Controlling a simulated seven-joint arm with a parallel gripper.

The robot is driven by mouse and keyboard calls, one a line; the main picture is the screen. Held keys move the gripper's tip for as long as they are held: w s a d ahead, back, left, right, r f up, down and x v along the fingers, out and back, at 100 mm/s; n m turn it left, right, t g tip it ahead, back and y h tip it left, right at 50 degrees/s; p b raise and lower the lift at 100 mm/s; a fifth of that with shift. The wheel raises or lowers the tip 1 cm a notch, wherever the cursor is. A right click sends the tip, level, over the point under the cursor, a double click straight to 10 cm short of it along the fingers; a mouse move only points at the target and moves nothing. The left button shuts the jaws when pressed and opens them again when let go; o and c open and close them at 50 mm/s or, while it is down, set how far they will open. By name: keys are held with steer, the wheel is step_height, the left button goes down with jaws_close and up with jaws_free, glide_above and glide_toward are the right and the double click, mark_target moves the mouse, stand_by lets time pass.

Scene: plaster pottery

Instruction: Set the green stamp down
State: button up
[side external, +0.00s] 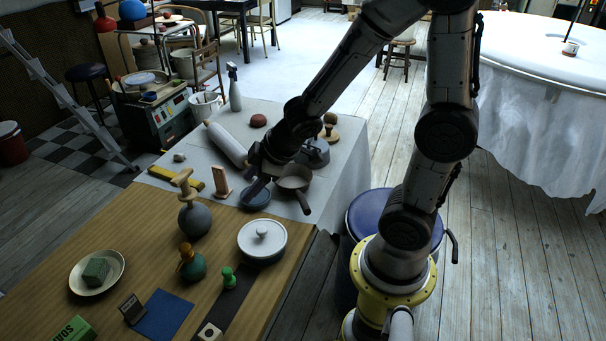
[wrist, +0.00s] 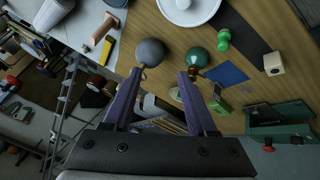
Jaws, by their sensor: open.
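The green stamp (side external: 229,278) stands upright on the wooden table, at the edge of a dark strip, in front of the white lidded pot. It also shows in the wrist view (wrist: 223,40), at the upper right, apart from my fingers. My gripper (side external: 258,182) is over the far end of the table area, near a small blue dish (side external: 255,198), well away from the stamp. In the wrist view my gripper (wrist: 159,73) has its two purple fingers spread wide with nothing between them.
The white lidded pot (side external: 262,240), green bottle (side external: 192,266), grey round vase (side external: 195,221) and a pale block with a hole (side external: 209,333) surround the stamp. A blue cloth (side external: 163,315) lies flat nearby. A pan (side external: 294,180) and rolling pin (side external: 226,144) are on the white-covered table.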

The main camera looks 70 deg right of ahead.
steer(key=s+d+r+m+h, duration=0.2)
steer(key=s+d+r+m, duration=0.15)
steer(key=r, duration=0.35)
steer(key=s+a+r+m+y, duration=0.1)
steer(key=s+a+r, duration=0.1)
steer(key=s, duration=0.4)
steer(key=s+a+r+m+g+y, duration=0.1)
steer(key=s+a+r, duration=0.1)
steer(key=s+a, duration=0.2)
steer(key=s, duration=0.2)
steer(key=shift+s+r, duration=0.3)
steer(key=shift+r, duration=0.1)
